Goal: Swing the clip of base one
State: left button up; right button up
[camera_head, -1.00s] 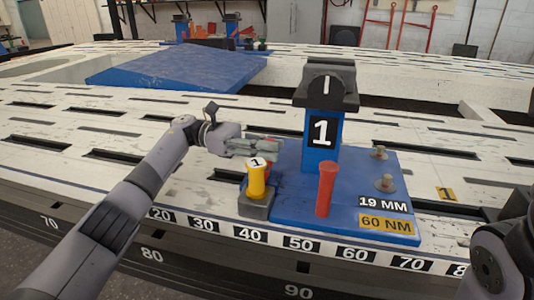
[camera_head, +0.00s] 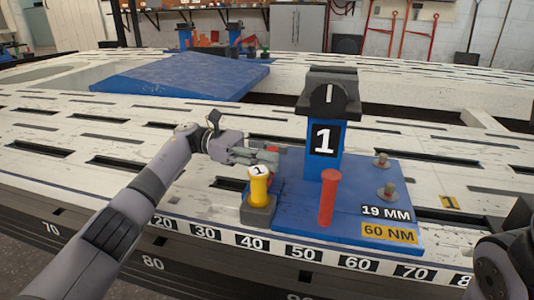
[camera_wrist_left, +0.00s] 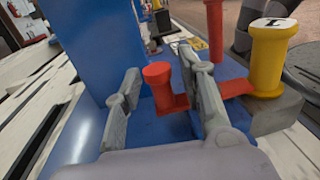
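Base one is a blue plate (camera_head: 300,222) with a blue post marked 1 (camera_head: 323,160) and a dark grey head (camera_head: 330,92). Its red clip (camera_wrist_left: 160,80) has a short upright knob and a flat red arm running right in the left wrist view. My left gripper (camera_head: 259,157) is at the plate's left rear edge, behind the yellow spool. In the left wrist view the gripper (camera_wrist_left: 158,66) is open, its two grey fingers on either side of the red knob, with gaps visible. In the head view the fingers mostly hide the clip. My right gripper is out of view.
A yellow spool marked 1 (camera_head: 259,188) stands on a grey block at the plate's left front. A tall red handle (camera_head: 328,200) stands before the post. The slotted white bench (camera_head: 100,140) is clear to the left.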

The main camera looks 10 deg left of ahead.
pick_arm(q)
jog(key=a, duration=0.3)
jog(key=w+a, duration=0.1)
jog(key=a, duration=0.2)
jog(key=shift+w, duration=0.1)
jog(key=shift+a, duration=0.6)
jog(key=shift+a, duration=0.1)
